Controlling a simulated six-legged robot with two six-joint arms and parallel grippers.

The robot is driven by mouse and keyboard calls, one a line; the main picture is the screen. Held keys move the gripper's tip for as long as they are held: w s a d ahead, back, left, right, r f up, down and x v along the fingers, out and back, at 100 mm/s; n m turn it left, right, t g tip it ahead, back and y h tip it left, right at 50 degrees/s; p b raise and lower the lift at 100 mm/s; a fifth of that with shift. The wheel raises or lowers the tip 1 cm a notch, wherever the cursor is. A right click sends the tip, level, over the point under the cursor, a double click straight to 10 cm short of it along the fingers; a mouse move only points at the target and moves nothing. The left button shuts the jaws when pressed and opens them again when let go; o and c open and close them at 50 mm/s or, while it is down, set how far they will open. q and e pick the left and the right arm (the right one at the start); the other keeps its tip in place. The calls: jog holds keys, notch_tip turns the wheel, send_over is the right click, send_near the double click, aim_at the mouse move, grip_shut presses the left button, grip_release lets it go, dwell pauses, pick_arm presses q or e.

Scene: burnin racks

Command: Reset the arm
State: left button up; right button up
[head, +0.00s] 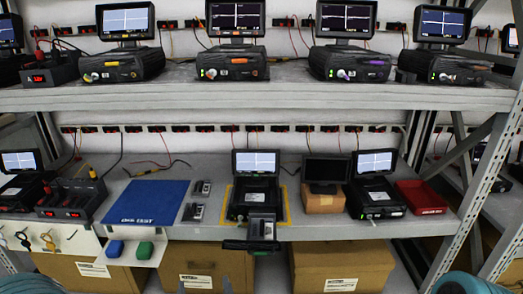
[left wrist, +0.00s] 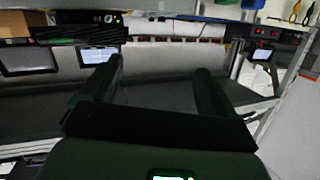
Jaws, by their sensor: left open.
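My left gripper (left wrist: 159,70) shows in the left wrist view with its two dark fingers spread apart. Nothing is between them, and grey shelf surfaces show behind. In the head view, teal rounded parts of mine show at the bottom left and bottom right corners. My right gripper is not in view.
A blue mat (head: 146,202), red tray (head: 421,197) and several screened units share the racks. Cardboard boxes (head: 206,266) stand below.

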pick_arm(q)
jog(key=s+a+f+g+h+p, duration=0.3)
jog(key=s+a+g+p, duration=0.35)
jog(key=p, duration=0.95)
jog(key=s+d+f+g+h+p, duration=0.2)
jog(key=s+d+g, duration=0.1)
jog(key=s, duration=0.3)
jog(key=s+d+f+g+h+p, duration=0.1)
jog(key=s+d+g+h, duration=0.2)
jog(key=s+g, duration=0.2)
jog(key=shift+s+d+f+h+p, duration=0.3)
jog(key=shift+s+f+p, duration=0.1)
jog(key=shift+s, duration=0.4)
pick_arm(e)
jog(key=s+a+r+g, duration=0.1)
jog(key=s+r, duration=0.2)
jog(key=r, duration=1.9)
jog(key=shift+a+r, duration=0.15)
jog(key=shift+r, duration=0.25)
